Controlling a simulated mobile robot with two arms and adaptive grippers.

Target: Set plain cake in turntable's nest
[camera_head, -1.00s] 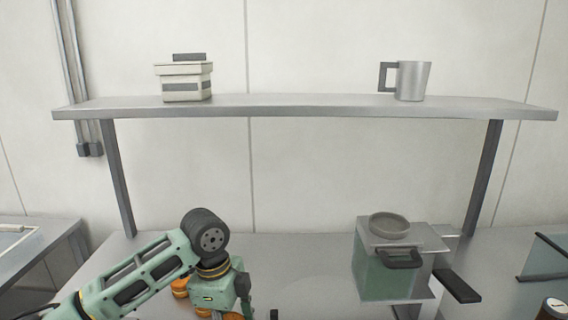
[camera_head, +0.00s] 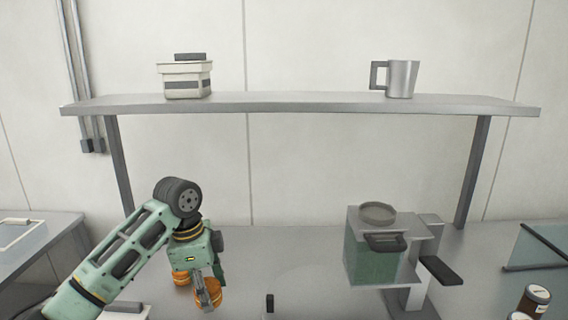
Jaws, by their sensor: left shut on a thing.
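My left gripper (camera_head: 209,296) points down over the lower left part of the worktop. It is shut on an orange-brown round cake (camera_head: 212,286), partly hidden by its fingers. Another orange-brown round (camera_head: 181,278) shows just left of the gripper, partly behind it. I cannot tell from here whether the held round is plain. No turntable or nest can be made out in this view. My right gripper is not in view.
A grey machine with a greenish clear tank (camera_head: 372,262) stands on the worktop (camera_head: 310,255) to the right. Dark jars (camera_head: 534,300) are at the lower right. A raised shelf (camera_head: 300,104) carries a lidded box (camera_head: 185,80) and a metal mug (camera_head: 402,78).

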